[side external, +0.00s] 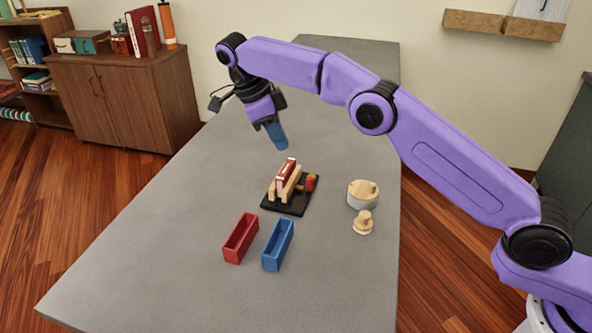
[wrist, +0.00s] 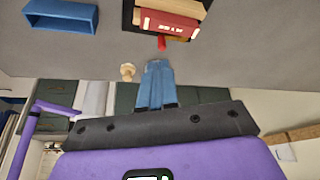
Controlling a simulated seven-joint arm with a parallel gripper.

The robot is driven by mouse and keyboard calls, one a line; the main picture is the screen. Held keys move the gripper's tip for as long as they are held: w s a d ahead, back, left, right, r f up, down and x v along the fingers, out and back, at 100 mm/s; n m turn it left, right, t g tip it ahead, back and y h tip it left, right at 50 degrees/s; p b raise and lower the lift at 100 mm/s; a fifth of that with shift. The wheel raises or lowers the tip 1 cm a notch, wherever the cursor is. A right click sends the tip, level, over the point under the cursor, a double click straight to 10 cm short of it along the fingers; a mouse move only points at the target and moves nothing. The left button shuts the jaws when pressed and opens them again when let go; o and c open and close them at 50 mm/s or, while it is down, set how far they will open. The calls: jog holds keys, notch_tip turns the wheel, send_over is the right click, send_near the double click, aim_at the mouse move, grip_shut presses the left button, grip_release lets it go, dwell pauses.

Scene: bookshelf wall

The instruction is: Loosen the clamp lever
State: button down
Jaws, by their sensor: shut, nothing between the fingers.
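The clamp, with wooden jaws (side external: 277,191) on a black base (side external: 288,209), stands on the grey table and also shows in the wrist view (wrist: 203,7). A dark red book-like block (side external: 286,172) sits upright between the jaws. The red clamp lever (side external: 310,183) is at the right end of the clamp; a red part at the clamp's end shows in the wrist view (wrist: 161,44). My gripper (side external: 281,144) has blue fingers, pressed together and empty, in the air above and behind the clamp. It touches nothing. The fingers also show in the wrist view (wrist: 158,68).
A red open bin (side external: 240,238) and a blue open bin (side external: 278,244) stand in front of the clamp. A round white container with a wooden lid (side external: 363,194) and a wooden knob-like piece (side external: 363,222) stand to its right. The table's left side is clear.

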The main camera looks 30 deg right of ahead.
aim_at(310, 179)
jog(key=shift+f, duration=0.1)
jog(key=shift+x, duration=4.9)
